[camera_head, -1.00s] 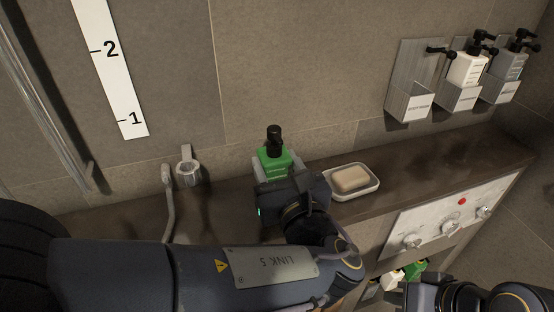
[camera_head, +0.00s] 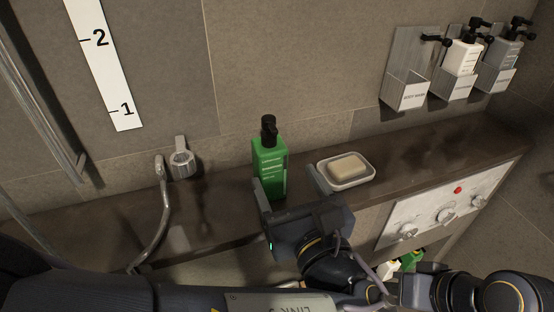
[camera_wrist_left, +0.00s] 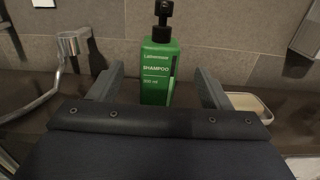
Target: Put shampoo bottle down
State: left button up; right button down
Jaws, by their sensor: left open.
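In the left wrist view, the open fingers (camera_wrist_left: 160,85) show a gap on both sides of the bottle.
A soap dish (camera_head: 369,180) with a bar of soap (camera_head: 347,167) sits right of the bottle. Wall holders (camera_head: 406,93) hang at the upper right, the left one empty. A control panel (camera_head: 450,205) is on the front.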

pick_arm(q)
jog(key=v, duration=0.4)
jog(key=shift+s, duration=0.1)
dwell(0.4)
